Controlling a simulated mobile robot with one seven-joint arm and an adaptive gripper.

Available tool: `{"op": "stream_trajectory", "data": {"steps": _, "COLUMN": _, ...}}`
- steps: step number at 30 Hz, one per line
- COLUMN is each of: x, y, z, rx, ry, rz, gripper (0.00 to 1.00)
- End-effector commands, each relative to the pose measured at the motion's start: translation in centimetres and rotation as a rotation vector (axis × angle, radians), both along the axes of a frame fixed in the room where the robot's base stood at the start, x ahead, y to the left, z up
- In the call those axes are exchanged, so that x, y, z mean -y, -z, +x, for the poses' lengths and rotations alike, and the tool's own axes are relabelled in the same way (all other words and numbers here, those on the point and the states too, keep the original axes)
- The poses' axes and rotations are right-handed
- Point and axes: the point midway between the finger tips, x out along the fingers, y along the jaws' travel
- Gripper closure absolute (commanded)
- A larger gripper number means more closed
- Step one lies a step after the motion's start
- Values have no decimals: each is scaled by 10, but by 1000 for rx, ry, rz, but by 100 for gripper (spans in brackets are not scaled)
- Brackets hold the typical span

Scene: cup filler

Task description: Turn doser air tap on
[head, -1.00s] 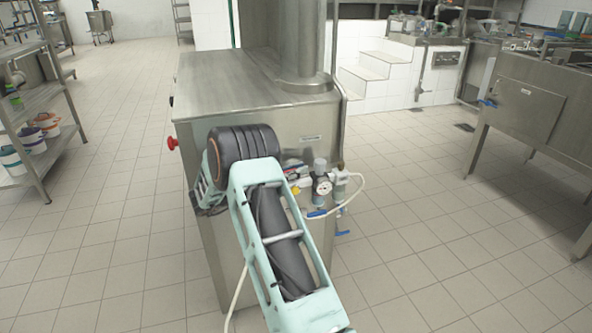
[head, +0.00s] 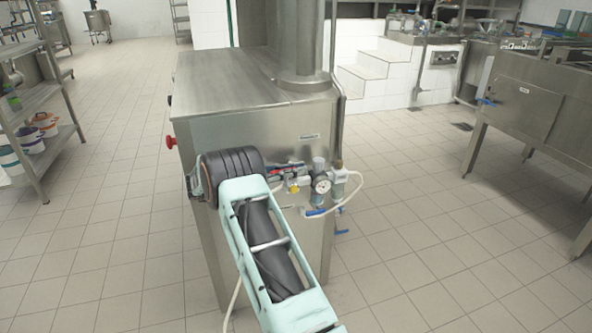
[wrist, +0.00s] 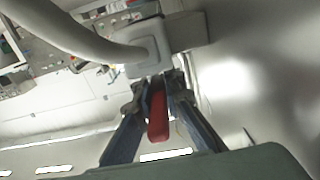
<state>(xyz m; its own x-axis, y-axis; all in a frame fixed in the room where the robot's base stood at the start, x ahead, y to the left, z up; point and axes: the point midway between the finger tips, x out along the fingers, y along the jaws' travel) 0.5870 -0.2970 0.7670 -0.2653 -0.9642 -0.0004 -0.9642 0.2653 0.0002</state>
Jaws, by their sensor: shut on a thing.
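The red lever (wrist: 158,118), which looks like the air tap's handle, is in the middle of the wrist view. My gripper (wrist: 157,88) has one dark finger on each side of it and is shut on it. The lever lies along the fingers, its rounded end toward the camera. A pale square fitting with a thick white hose (wrist: 138,50) is just beyond the fingertips. In the head view, my arm covers part of the cabinet's front, and my fingers cannot be made out clearly beside the air fittings.
The steel cabinet (head: 240,85) carries a pressure gauge (head: 322,186), a white hose and a blue-handled valve (head: 314,212) right of my arm. A red stop button (head: 171,142) is on its left side. A shelf rack (head: 40,110) stands left. Tiled floor is clear around the cabinet.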

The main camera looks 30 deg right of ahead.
Motion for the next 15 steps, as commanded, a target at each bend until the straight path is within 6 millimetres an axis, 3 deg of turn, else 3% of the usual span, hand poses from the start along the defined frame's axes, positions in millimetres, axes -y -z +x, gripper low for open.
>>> {"op": "stream_trajectory", "data": {"steps": 3, "x": 1, "y": 0, "z": -1, "rx": -1, "ry": 2, "rz": -2, "gripper": 100}}
{"op": "stream_trajectory", "data": {"steps": 4, "x": 1, "y": 0, "z": -1, "rx": -1, "ry": 2, "rz": -2, "gripper": 87}}
{"op": "stream_trajectory", "data": {"steps": 8, "x": 1, "y": 0, "z": -1, "rx": -1, "ry": 2, "rz": -2, "gripper": 73}}
{"op": "stream_trajectory", "data": {"steps": 15, "x": 0, "y": 0, "z": 0, "rx": 0, "ry": 0, "rz": -1, "gripper": 72}}
